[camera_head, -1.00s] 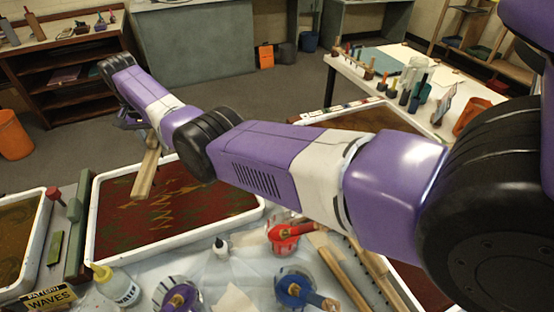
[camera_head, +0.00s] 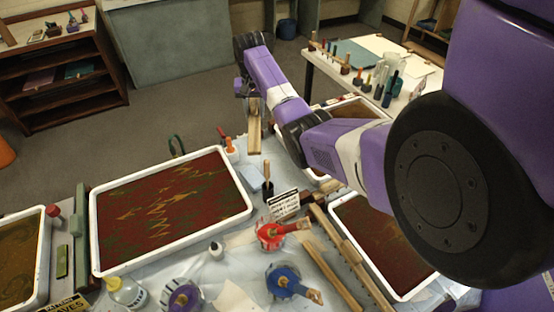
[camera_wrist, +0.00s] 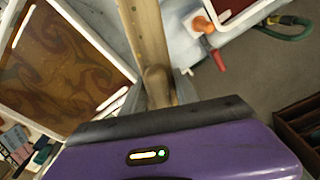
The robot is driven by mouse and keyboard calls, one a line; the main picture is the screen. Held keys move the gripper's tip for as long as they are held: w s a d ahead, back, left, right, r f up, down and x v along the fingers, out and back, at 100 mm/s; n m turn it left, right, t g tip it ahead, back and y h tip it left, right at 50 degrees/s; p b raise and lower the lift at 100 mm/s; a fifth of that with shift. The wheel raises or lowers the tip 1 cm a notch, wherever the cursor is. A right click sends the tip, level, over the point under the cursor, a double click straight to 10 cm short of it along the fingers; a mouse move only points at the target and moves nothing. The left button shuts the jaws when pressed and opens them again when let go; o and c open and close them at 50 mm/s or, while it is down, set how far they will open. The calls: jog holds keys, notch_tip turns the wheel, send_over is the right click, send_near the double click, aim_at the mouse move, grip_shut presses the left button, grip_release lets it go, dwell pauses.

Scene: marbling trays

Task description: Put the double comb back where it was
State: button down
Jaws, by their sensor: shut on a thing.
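The double comb (camera_head: 254,131) is a pale wooden bar that hangs below my gripper (camera_head: 246,88) in the head view. My gripper is shut on it and holds it above the table, right of the large red-brown marbling tray (camera_head: 168,251). In the wrist view the comb (camera_wrist: 147,30) runs from between the fingers (camera_wrist: 160,88) to the top edge. Its far end and its teeth are out of sight there. In the head view my arm reaches across the right side and hides part of the table.
Two long wooden bars (camera_head: 333,272) lie between the red jar (camera_head: 270,236) and the right-hand tray (camera_head: 401,297). A small sign (camera_head: 283,204), a dark wooden-handled brush (camera_head: 267,188) and a blue jar (camera_head: 284,283) stand nearby. A side table (camera_head: 357,87) with bottles stands behind.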

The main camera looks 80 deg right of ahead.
jog(key=s+r+n+p, duration=0.2)
jog(key=s+r+p, duration=0.2)
jog(key=s, duration=0.6)
jog(key=a+r+n, duration=0.4)
jog(key=a+n, duration=0.3)
jog(key=shift+t+y, duration=0.4)
jog(key=shift+w+d+f+b, duration=0.15)
jog(key=shift+f+b, duration=0.4)
jog(key=shift+f, duration=2.85)
jog(key=shift+w+a+f+b, duration=0.1)
jog(key=shift+f+b, duration=0.4)
jog(key=shift+f, duration=2.9)
jog(key=shift+w+d+f+b, duration=0.15)
jog(key=shift+f+b, duration=0.4)
jog(key=shift+f, duration=2.85)
jog(key=shift+f, duration=0.25)
jog(key=c, duration=0.9)
grip_release()
